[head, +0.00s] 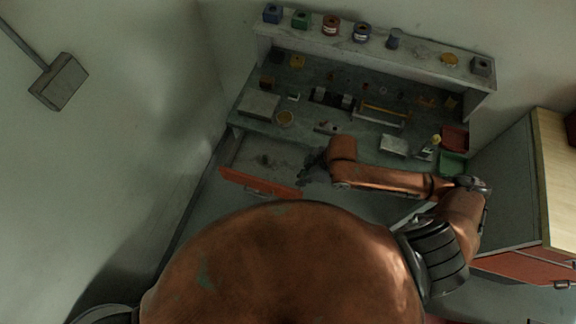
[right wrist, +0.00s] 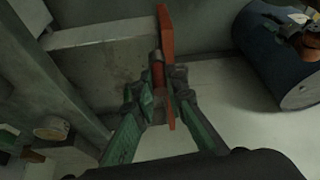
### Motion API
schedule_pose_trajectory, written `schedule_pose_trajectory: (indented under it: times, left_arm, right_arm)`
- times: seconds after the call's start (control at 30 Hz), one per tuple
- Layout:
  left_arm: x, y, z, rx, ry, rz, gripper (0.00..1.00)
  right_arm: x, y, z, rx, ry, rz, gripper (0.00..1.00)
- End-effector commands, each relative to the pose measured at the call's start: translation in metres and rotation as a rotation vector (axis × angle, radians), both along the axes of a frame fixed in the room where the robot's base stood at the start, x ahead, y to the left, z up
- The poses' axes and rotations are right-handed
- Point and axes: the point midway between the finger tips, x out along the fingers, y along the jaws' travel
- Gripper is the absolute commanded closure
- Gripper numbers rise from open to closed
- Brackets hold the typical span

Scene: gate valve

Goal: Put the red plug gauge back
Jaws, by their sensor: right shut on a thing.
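The red plug gauge (right wrist: 158,73) shows in the right wrist view as a short red piece with a grey end, between my right gripper's green fingers. My right gripper (right wrist: 161,92) is shut on it. In the head view my right gripper (head: 311,170) is dark and small, over the right end of the open drawer (head: 284,157); the gauge cannot be made out there. The orange-red drawer front (head: 260,183) also shows nearly edge-on in the right wrist view (right wrist: 167,35), close beside the gauge and fingers. Whether they touch it I cannot tell. My left gripper is not in view.
The grey workbench (head: 390,150) holds several small tools and blocks, with red (head: 455,138) and green (head: 452,163) bins at its right. A shelf (head: 400,61) with several coloured pots stands behind. A cabinet with a wooden top (head: 555,180) stands at right.

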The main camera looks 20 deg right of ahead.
Motion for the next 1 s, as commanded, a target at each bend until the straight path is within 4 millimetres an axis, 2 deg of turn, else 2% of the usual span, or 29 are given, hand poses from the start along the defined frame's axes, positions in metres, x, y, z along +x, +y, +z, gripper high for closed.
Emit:
schedule_pose_trajectory:
  times: [0.1, 0.3, 0.5, 0.8, 1.0]
  left_arm:
    - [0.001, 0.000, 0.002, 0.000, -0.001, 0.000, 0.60]
    - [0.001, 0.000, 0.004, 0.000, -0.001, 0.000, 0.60]
    - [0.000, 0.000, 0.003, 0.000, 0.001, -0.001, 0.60]
    - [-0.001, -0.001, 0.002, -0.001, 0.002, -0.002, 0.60]
    - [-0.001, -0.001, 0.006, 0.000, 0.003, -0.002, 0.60]
  right_arm:
    - [0.030, 0.005, -0.011, 0.002, -0.001, -0.004, 1.00]
    - [0.076, 0.012, -0.032, 0.001, 0.000, -0.005, 1.00]
    - [0.103, 0.016, -0.069, 0.001, 0.002, -0.005, 1.00]
    - [0.122, 0.018, -0.092, 0.000, 0.001, -0.005, 1.00]
    - [0.122, 0.017, -0.118, 0.000, 0.001, -0.005, 1.00]
